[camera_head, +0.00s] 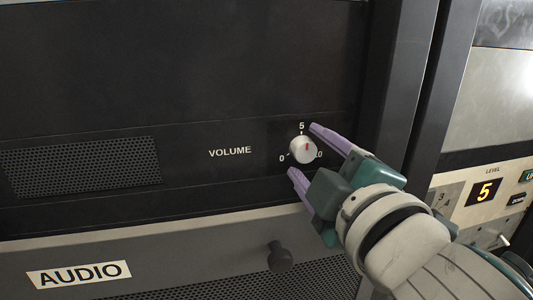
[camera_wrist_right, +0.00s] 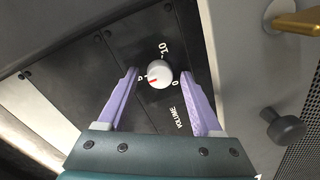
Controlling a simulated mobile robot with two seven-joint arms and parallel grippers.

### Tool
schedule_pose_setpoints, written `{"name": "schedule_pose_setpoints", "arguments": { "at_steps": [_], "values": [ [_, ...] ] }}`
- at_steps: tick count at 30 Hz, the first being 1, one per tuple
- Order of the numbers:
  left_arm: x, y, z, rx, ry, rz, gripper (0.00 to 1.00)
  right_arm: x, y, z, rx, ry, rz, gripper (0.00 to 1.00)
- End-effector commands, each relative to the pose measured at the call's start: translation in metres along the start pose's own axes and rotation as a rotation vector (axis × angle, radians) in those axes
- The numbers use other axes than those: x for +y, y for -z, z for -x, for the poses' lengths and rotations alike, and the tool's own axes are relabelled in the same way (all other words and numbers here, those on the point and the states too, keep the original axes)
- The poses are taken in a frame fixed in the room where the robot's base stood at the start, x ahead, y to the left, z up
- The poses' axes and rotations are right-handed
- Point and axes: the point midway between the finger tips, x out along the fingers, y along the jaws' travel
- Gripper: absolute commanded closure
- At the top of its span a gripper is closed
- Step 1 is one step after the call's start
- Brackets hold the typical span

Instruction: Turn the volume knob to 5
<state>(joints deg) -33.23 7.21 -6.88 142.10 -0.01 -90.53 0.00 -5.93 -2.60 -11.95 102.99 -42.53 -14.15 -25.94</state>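The volume knob (camera_head: 303,150) is a small white round dial with a red mark on a dark panel. Its marks are 0, 5 and a 10 partly hidden in the head view. The right wrist view shows gaps between the fingers and the knob. My left gripper is in neither view.
A grey panel labelled AUDIO (camera_head: 79,274) with a black knob (camera_head: 279,257) lies below. A perforated grille (camera_head: 80,168) is at the left. Right of a dark rack post (camera_head: 402,85) is a LEVEL display (camera_head: 484,192) reading 5. A brass-coloured handle (camera_wrist_right: 298,23) shows in the wrist view.

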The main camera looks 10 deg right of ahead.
Motion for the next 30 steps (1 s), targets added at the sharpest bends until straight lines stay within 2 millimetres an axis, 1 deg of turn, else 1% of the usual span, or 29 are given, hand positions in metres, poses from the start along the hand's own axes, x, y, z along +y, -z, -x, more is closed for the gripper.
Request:
{"name": "schedule_pose_setpoints", "arguments": {
  "at_steps": [8, 11, 14, 21, 24, 27, 30],
  "values": [
    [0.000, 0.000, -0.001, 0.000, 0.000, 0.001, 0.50, 0.000, 0.000, 0.001, -0.001, 0.000, 0.000, 0.30],
    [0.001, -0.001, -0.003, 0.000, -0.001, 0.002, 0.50, -0.001, -0.001, 0.007, -0.001, 0.000, 0.001, 0.30],
    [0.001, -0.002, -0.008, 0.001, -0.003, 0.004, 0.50, -0.003, -0.002, 0.020, -0.001, 0.001, 0.000, 0.30],
    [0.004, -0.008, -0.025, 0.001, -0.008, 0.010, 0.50, -0.005, -0.002, 0.064, 0.000, 0.002, -0.001, 0.30],
    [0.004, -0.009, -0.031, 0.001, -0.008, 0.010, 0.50, -0.004, -0.002, 0.080, 0.000, 0.002, 0.000, 0.30],
    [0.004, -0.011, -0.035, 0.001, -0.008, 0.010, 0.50, -0.003, -0.001, 0.091, 0.000, 0.002, 0.000, 0.30],
    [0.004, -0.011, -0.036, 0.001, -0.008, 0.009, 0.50, -0.002, -0.001, 0.097, 0.000, 0.002, -0.001, 0.30]
  ]
}}
